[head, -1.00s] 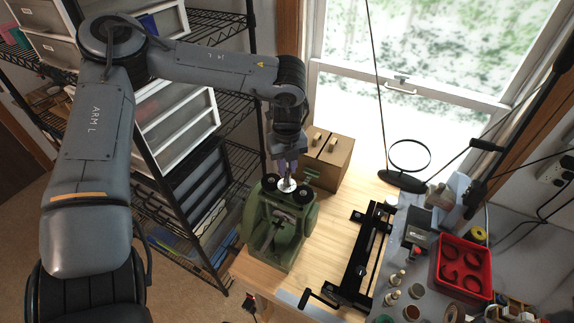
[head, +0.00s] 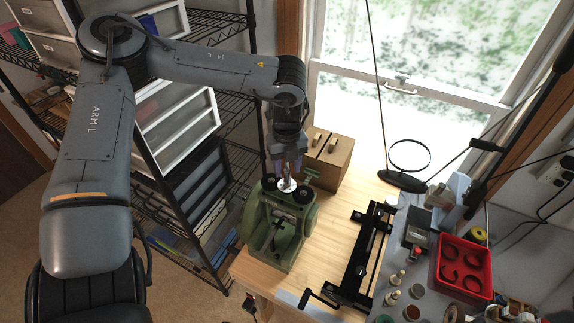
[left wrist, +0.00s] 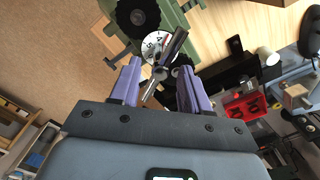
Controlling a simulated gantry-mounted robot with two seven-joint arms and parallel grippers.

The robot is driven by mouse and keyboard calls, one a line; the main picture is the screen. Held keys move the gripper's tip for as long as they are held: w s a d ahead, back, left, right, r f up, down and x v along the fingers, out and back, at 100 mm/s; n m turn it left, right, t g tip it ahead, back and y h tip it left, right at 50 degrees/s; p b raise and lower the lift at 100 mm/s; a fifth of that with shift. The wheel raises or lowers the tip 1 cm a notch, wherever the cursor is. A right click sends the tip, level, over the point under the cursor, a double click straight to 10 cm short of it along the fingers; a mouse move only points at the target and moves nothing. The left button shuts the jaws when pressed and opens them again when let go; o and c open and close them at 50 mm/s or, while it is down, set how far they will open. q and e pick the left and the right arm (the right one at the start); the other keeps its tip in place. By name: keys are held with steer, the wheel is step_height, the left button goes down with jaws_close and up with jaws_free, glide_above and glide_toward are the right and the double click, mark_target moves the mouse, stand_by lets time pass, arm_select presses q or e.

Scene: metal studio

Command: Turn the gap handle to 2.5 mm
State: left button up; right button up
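The green machine (head: 277,228) stands on the wooden bench, with two dark round knobs on top. Between them is a small white dial (head: 287,185); the dial also shows in the left wrist view (left wrist: 151,46) with a few digits, partly covered. The gap handle (left wrist: 176,43), a dark bar with a bright metal part, crosses the dial. My left gripper (head: 288,170) points down just over the dial. In the left wrist view its purple fingers (left wrist: 160,68) are apart, with the handle between and ahead of them. The dial setting is unclear. My right gripper is not in view.
A wooden box (head: 329,160) stands behind the machine. A black slide fixture (head: 362,255) lies to its right. A red tray (head: 463,267) and small bottles are farther right. A wire rack with drawers (head: 180,130) is at left. Some bench between machine and fixture is clear.

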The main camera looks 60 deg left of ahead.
arm_select(q)
steer(key=o, duration=0.4)
step_height(320, 180, up, 11)
steer(key=b, duration=0.2)
stand_by(0.4)
steer(key=shift+f, duration=0.1)
steer(key=shift+c, duration=0.3)
